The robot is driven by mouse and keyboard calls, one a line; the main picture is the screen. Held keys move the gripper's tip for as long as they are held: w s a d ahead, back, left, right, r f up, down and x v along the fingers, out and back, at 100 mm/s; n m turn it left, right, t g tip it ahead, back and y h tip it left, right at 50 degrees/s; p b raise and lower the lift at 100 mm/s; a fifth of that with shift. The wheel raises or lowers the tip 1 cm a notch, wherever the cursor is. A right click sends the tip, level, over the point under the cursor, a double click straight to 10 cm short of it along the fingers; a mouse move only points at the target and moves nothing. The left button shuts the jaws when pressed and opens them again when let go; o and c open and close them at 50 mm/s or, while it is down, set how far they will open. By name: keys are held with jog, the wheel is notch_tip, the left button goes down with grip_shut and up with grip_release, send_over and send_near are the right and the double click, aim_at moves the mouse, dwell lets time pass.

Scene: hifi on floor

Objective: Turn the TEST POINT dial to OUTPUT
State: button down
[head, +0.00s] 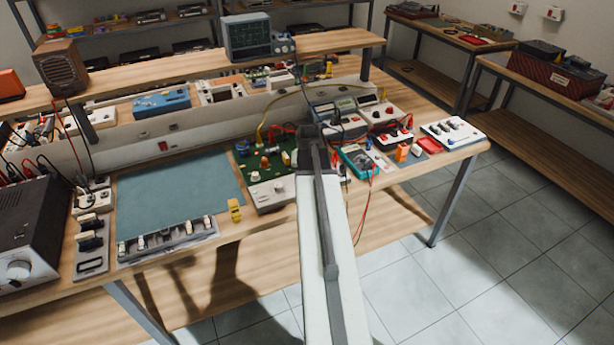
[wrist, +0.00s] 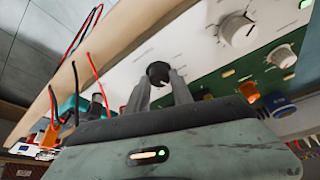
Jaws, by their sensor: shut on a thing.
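In the wrist view, a dark round dial (wrist: 158,70) sits on a white panel strip (wrist: 195,45). My gripper (wrist: 160,80) is shut on this dial, with one finger on each side. The print by the dial is too small to read, so I cannot tell its name or setting. Two pale dials, a larger one (wrist: 239,30) and a smaller one (wrist: 283,57), are on the same unit to the right. In the head view, the green board unit (head: 252,163) stands on the bench beside my arm, which hides part of it; the fingertips are hidden there.
Red and black leads (wrist: 75,45) hang left of my gripper in the wrist view. In the head view, a teal meter (head: 357,160) and other instruments stand right of my arm.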

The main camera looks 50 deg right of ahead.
jog(key=shift+w+a, duration=0.15)
jog(key=shift+a, duration=0.05)
jog(key=c, duration=1.1)
grip_release()
jog(key=shift+r, duration=0.1)
jog(key=p+v, duration=0.7)
jog(key=shift+r, duration=0.3)
